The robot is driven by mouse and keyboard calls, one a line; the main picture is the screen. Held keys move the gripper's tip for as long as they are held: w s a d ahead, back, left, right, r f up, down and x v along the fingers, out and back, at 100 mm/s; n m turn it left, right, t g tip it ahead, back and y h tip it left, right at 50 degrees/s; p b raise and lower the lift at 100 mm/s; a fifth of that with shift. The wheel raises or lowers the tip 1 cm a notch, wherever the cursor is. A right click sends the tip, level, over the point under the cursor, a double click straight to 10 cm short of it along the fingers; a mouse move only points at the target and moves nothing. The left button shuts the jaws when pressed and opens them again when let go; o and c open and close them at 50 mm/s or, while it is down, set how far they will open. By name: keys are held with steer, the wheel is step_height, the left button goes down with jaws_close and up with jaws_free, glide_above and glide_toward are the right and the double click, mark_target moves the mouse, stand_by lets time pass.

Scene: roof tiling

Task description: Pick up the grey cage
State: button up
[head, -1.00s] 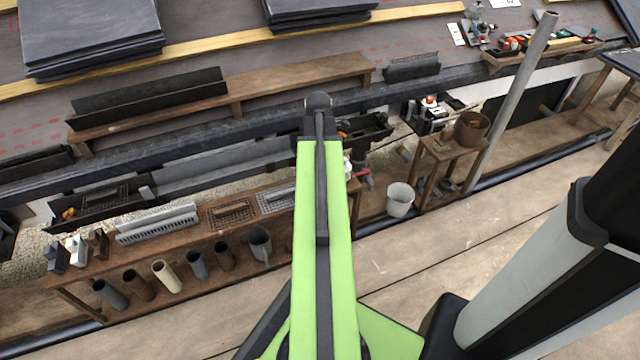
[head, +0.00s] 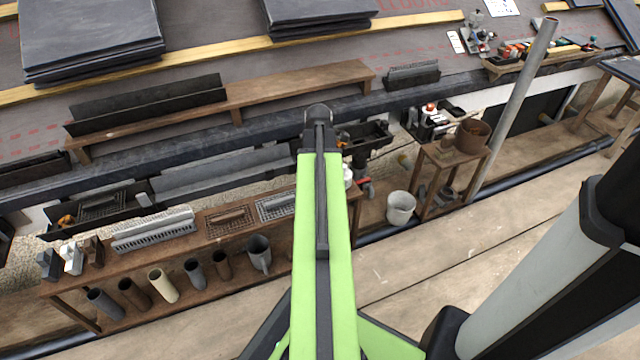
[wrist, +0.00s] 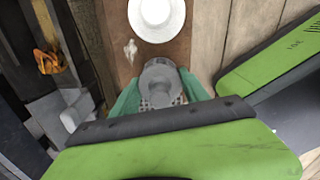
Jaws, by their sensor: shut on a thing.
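The grey cage (wrist: 160,80) shows in the wrist view as a small grey rounded piece with a perforated or slotted lower part. My gripper (wrist: 160,97) has its teal fingers on both sides of it and is shut on it. The cage is over or on a brown board; I cannot tell whether it touches the board. In the head view my green arm hides the gripper and the cage.
A white round thing (wrist: 157,14) lies just beyond the cage. A gutter piece with orange leaves (wrist: 50,62) runs at the left. In the head view, a wooden bench (head: 190,248) holds grates and pipes. A white bucket (head: 401,208) stands right of my arm.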

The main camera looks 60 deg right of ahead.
steer(key=r+p, duration=0.5)
steer(key=shift+s+r, duration=0.15)
steer(key=shift+s, duration=0.25)
steer(key=s+r+p, duration=0.5)
steer(key=s+p, duration=0.1)
steer(key=s, duration=0.5)
steer(key=shift+d+r, duration=0.35)
steer(key=shift+d, duration=0.05)
steer(key=shift+w, duration=0.1)
